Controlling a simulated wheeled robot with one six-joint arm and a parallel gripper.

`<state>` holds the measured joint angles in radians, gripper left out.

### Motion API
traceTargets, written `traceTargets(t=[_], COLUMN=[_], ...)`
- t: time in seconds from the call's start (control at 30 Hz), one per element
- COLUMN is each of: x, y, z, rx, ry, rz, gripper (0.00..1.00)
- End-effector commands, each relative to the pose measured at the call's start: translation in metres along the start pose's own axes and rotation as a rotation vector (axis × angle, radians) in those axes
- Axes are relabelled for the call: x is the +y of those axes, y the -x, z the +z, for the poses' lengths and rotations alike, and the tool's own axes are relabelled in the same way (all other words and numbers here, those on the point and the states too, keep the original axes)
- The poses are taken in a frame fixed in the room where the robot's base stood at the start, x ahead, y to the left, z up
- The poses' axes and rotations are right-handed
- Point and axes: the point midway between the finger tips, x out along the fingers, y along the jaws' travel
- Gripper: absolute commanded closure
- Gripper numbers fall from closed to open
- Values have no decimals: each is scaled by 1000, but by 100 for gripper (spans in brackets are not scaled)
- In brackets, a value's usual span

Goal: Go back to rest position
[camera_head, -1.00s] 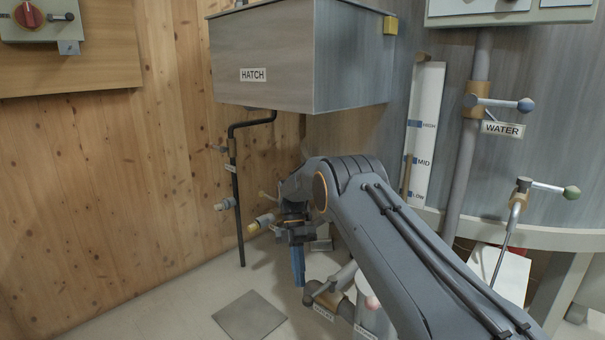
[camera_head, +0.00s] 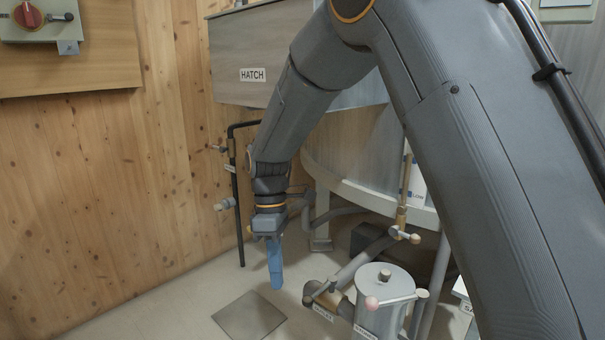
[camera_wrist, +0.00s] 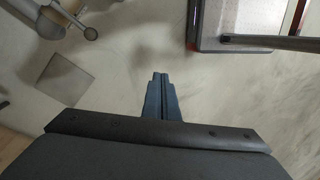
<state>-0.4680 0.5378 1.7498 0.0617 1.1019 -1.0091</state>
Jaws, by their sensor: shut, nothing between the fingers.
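My gripper (camera_head: 275,277) hangs pointing down at the end of my arm, in front of the wooden wall and below the box labelled HATCH (camera_head: 240,58). Its blue fingers are together and hold nothing. In the wrist view my gripper (camera_wrist: 160,80) also shows shut, above bare pale floor. It touches nothing that I can see. My arm covers the right part of the head view and hides part of the hatch box and the big tank.
A grey canister (camera_head: 384,290) with a pink-knobbed lever and a pipe valve (camera_head: 322,290) stand right of my gripper. A dark pipe (camera_head: 238,200) runs down the wooden wall (camera_head: 110,200). A grey floor plate (camera_head: 250,316) lies below. The floor at left front is clear.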

Motion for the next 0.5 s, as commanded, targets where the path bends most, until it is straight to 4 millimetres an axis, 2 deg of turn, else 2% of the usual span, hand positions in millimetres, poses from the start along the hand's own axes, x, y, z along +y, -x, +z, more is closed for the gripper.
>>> traceTargets(t=[0.03, 0.3, 0.5], x=[-20, -114, -165], y=[4, -2, -18], z=[5, 38, 64], rx=[9, 90, 154], ry=[-60, -438, -655], rz=[19, 104, 134], gripper=[100, 100, 100])
